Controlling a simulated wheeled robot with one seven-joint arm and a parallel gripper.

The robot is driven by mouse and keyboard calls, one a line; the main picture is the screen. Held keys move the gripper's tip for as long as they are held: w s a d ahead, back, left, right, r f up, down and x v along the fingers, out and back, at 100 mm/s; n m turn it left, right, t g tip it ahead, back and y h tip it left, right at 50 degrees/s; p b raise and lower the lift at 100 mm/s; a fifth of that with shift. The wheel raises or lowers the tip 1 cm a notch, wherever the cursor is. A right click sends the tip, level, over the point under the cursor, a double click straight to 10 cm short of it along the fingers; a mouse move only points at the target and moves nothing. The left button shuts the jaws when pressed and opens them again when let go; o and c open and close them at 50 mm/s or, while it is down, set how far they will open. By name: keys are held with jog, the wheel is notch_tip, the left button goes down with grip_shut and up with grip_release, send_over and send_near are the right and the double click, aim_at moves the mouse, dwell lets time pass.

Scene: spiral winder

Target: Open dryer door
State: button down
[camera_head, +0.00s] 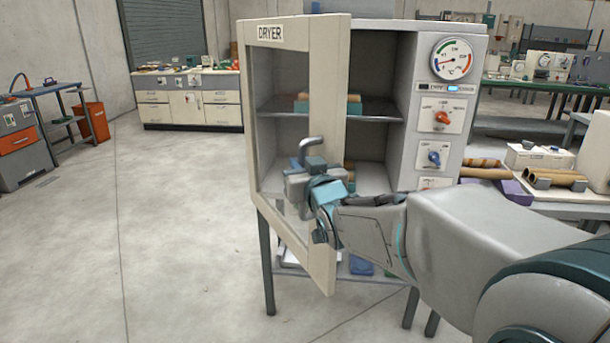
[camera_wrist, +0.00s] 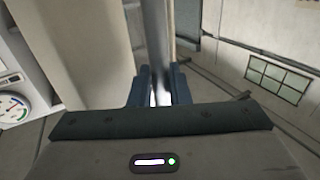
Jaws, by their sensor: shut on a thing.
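The dryer door (camera_head: 327,95) is a cream frame with a window and a "DRYER" label, and it stands swung open toward me. The dryer (camera_head: 400,150) is a grey cabinet with shelves inside. The door handle (camera_head: 311,146) is a grey bar whose bent upper end shows above my gripper. My gripper (camera_head: 303,178) is shut on the handle, at the door's free side. In the wrist view the handle (camera_wrist: 158,50) runs up from between the blue fingers of my gripper (camera_wrist: 158,92). The lower handle is hidden by my gripper.
A round gauge (camera_head: 452,58) and several knobs sit on the dryer's right panel. Rolls (camera_head: 555,178) lie on a table at the right. The floor (camera_head: 150,230) left of the door is clear. A drawer bench (camera_head: 188,98) stands farther back.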

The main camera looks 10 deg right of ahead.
jog(key=shift+s+a, duration=0.2)
jog(key=shift+a, duration=0.4)
jog(key=c, duration=1.4)
grip_release()
jog(key=shift+c, duration=0.2)
